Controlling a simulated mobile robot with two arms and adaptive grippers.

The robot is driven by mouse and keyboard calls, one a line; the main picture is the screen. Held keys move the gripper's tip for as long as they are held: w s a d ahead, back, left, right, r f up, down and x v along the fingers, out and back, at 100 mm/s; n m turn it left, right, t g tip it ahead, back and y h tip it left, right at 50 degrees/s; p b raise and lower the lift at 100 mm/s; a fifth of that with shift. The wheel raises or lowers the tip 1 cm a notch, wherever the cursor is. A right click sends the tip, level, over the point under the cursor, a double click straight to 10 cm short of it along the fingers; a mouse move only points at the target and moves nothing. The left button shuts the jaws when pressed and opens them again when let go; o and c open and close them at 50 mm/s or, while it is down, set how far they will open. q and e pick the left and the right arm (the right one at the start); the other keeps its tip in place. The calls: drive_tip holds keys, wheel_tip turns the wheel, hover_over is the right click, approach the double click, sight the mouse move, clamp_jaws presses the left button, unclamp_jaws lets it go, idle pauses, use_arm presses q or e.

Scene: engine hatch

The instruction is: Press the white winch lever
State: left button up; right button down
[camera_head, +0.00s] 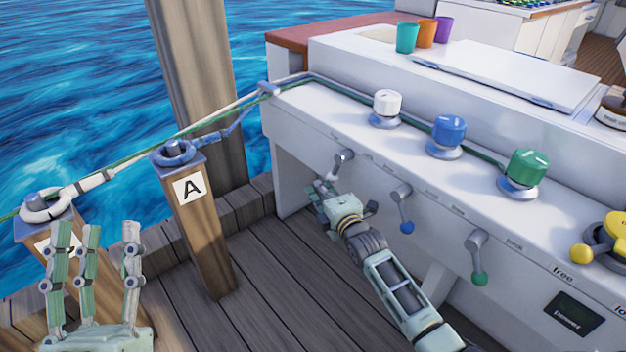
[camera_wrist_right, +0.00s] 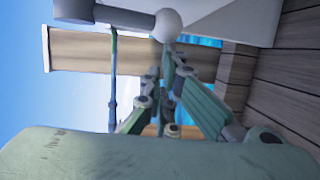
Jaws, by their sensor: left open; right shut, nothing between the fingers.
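The white winch (camera_head: 387,104) stands on the white console. Its lever (camera_head: 344,157) is a grey hub and arm on the console's front face below it, partly hidden by my right gripper. In the right wrist view the lever's white ball knob (camera_wrist_right: 167,25) is clear, at the end of its grey arm (camera_wrist_right: 118,17). My right gripper (camera_head: 324,189) is shut and empty, its fingers at the lever's lower end; in the wrist view the fingers (camera_wrist_right: 166,85) lie close to the ball. I cannot tell whether they touch. My left gripper (camera_head: 95,258) is open and empty, away from the console.
Blue (camera_head: 403,206) and green (camera_head: 477,258) levers hang to the right, below the blue winch (camera_head: 447,134) and green winch (camera_head: 522,170). A yellow lever (camera_head: 598,242) is at the right edge. Wooden post A (camera_head: 199,235) stands between my grippers. Ropes run to the posts.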

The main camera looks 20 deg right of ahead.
use_arm(q)
drive_tip(key=shift+w+a+f+g+y+p, duration=0.75)
drive_tip(key=shift+w+f+g+y+p, duration=0.9)
drive_tip(key=shift+f+g, duration=4.25)
drive_tip(key=s+a+f+g+y+p, duration=0.1)
drive_tip(key=s+f+g, duration=0.1)
drive_tip(key=s+f, duration=0.2)
drive_tip(key=s+a+f+g+y+p, duration=0.1)
drive_tip(key=s+a+f+g+p, duration=0.1)
drive_tip(key=f, duration=0.8)
drive_tip(key=shift+s+a+f+n+g, duration=0.3)
drive_tip(key=shift+s+n, duration=0.1)
drive_tip(key=shift+s, duration=0.5)
use_arm(e)
drive_tip(key=shift+s+d+g, duration=0.35)
drive_tip(key=shift+s+g, duration=0.25)
drive_tip(key=shift+g, duration=0.3)
